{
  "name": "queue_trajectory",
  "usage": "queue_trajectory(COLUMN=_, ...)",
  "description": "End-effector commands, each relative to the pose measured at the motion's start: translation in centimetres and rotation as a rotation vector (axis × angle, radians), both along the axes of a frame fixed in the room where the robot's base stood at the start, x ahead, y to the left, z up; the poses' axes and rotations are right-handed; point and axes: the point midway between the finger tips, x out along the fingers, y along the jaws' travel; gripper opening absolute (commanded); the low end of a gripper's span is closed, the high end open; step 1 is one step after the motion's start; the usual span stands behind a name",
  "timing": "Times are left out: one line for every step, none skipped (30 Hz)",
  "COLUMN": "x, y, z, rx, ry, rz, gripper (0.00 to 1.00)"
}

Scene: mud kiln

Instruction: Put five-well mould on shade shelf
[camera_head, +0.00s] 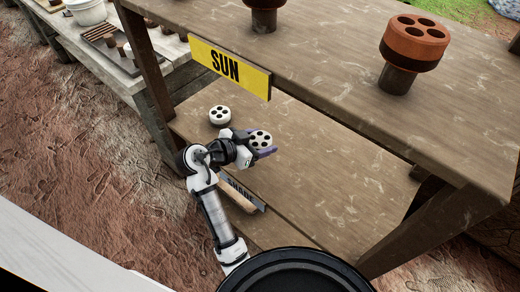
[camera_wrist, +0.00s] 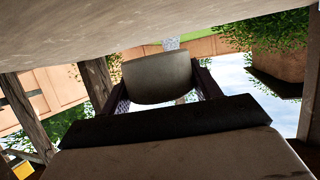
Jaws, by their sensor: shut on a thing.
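The five-well mould (camera_head: 261,139), a pale round disc with dark wells on top, is held in my gripper (camera_head: 264,150). My gripper is shut on it. In the wrist view the mould (camera_wrist: 157,78) shows as a grey curved side between my two fingers (camera_wrist: 160,88). The shade shelf (camera_head: 335,165) is the lower board of the rack, under the SUN shelf. My gripper reaches over this board from its front side. A gap between mould and board cannot be judged. The SHADE sign (camera_head: 240,192) is partly hidden by my arm.
Another pale mould with dark wells (camera_head: 220,115) stands on the shade shelf, left of my gripper. The upper shelf (camera_head: 330,45) with its yellow SUN sign (camera_head: 229,67) is overhead and carries reddish-brown moulds (camera_head: 415,38). The shade shelf's right part is clear. A wooden post (camera_head: 430,230) stands front right.

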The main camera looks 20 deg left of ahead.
Motion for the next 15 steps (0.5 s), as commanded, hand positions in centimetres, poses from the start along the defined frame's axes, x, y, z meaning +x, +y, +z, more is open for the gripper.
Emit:
queue_trajectory(x=0.0, y=0.0, z=-0.3, rx=-0.001, ry=0.0, rz=0.0, gripper=0.42)
queue_trajectory(x=0.0, y=0.0, z=-0.5, rx=-0.001, ry=0.0, rz=0.0, gripper=0.42)
queue_trajectory(x=0.0, y=0.0, z=-0.8, rx=-0.002, ry=0.0, rz=0.001, gripper=0.42)
queue_trajectory(x=0.0, y=0.0, z=-1.1, rx=-0.002, ry=0.0, rz=0.001, gripper=0.42)
queue_trajectory(x=0.0, y=0.0, z=-1.5, rx=-0.002, ry=0.001, rz=0.001, gripper=0.42)
queue_trajectory(x=0.0, y=-0.1, z=-2.2, rx=-0.003, ry=0.002, rz=0.001, gripper=0.42)
queue_trajectory(x=0.0, y=0.0, z=-2.7, rx=-0.004, ry=0.003, rz=0.001, gripper=0.42)
queue_trajectory(x=0.0, y=0.0, z=-3.1, rx=-0.004, ry=0.002, rz=0.002, gripper=0.42)
queue_trajectory(x=0.0, y=0.0, z=-3.7, rx=-0.004, ry=0.002, rz=0.003, gripper=0.42)
queue_trajectory(x=0.0, y=0.0, z=-4.0, rx=-0.003, ry=0.002, rz=0.002, gripper=0.42)
queue_trajectory(x=0.0, y=0.0, z=-4.3, rx=-0.001, ry=0.001, rz=0.002, gripper=0.42)
queue_trajectory(x=0.0, y=0.0, z=-4.6, rx=-0.001, ry=0.0, rz=0.0, gripper=0.42)
queue_trajectory(x=0.0, y=0.0, z=-4.7, rx=-0.001, ry=0.0, rz=0.0, gripper=0.42)
queue_trajectory(x=0.0, y=0.0, z=-4.8, rx=0.0, ry=0.0, rz=0.0, gripper=0.42)
queue_trajectory(x=0.0, y=0.0, z=-4.8, rx=0.001, ry=-0.002, rz=0.001, gripper=0.42)
